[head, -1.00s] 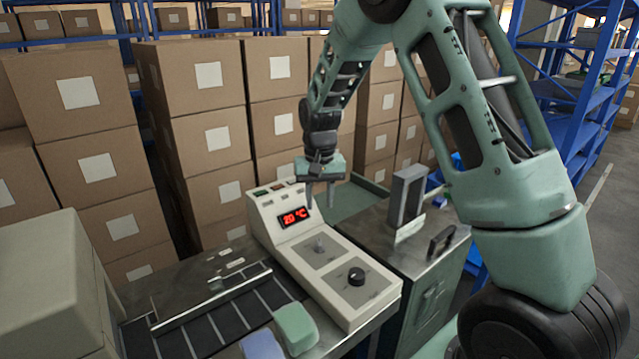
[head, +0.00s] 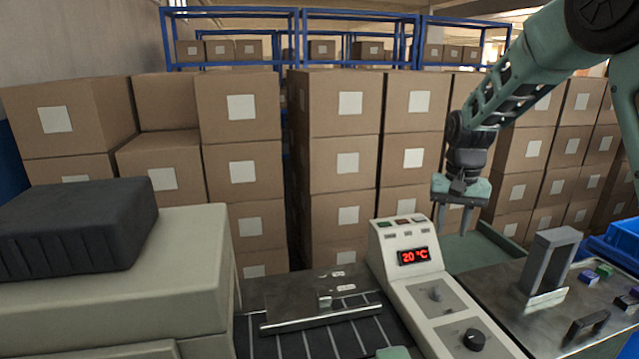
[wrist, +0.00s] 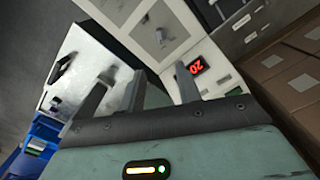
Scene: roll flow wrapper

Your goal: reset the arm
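My gripper (head: 454,230) hangs with its fingers downward behind the control panel (head: 437,292). Its two fingers are apart with nothing seen between them. In the wrist view my gripper (wrist: 140,88) is above the machine, and the red display (wrist: 197,66) shows past the fingers. My arm reaches in from the upper right in the head view, its elbow bent. The panel carries a display (head: 414,256) reading 20 °C, a black knob (head: 474,339) and a small lever switch (head: 435,293).
A grey upright frame (head: 549,262) stands on the metal table right of the panel. Small coloured blocks (head: 604,271) lie farther right. Stacked cartons (head: 345,163) fill the back. A black ribbed object (head: 75,225) rests on the beige housing (head: 130,290) at left.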

